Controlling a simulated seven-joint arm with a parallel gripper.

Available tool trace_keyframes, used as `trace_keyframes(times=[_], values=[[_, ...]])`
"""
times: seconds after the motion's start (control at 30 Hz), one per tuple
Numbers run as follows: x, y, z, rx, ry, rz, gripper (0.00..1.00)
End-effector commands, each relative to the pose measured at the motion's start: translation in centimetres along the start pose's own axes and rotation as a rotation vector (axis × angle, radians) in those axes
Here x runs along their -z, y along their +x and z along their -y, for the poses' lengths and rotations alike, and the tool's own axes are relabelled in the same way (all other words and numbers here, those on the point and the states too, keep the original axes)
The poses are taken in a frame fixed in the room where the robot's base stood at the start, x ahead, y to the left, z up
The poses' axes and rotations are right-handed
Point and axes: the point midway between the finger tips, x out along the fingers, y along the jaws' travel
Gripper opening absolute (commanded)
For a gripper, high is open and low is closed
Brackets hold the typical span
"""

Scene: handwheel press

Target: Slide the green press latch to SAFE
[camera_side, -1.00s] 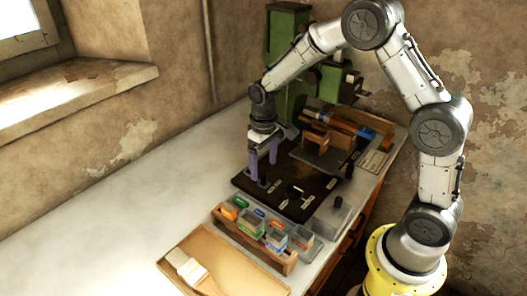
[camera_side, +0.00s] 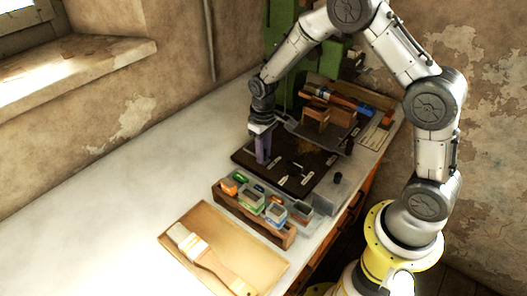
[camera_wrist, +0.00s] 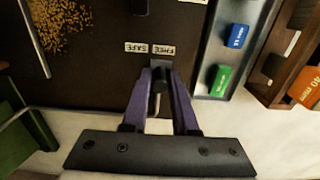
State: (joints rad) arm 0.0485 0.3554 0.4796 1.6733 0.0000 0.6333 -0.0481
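The green press (camera_side: 282,62) stands at the back of the bench, behind the dark base plate (camera_side: 290,184). My gripper (camera_side: 263,161) points down at the left part of this plate. In the wrist view its purple fingers (camera_wrist: 161,80) are close together, with the small dark latch knob (camera_wrist: 159,87) between them. They look shut on it, though the fingers hide part of the contact. Just beyond the fingertips are two small labels, SAFE (camera_wrist: 137,47) and FREE (camera_wrist: 164,50). The knob is nearer the FREE label.
A wooden rack with coloured bins (camera_side: 252,211) stands in front of the plate. A cardboard sheet (camera_side: 256,262) with a brush (camera_side: 212,262) lies nearer. A grey tray with blue and green pieces (camera_wrist: 209,110) is beside the plate. The bench's left is clear.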

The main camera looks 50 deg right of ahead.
Motion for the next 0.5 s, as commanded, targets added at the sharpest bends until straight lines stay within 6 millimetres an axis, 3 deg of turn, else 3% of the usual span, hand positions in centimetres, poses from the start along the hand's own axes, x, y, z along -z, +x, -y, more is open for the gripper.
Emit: trace_keyframes(times=[0.03,0.13,0.5], values=[[0.0,-0.01,0.0,0.0,0.0,0.0,0.16],[0.0,-0.01,0.0,0.0,0.0,0.0,0.0],[0.02,-0.02,-0.62,0.0,0.002,0.0,0.0]])
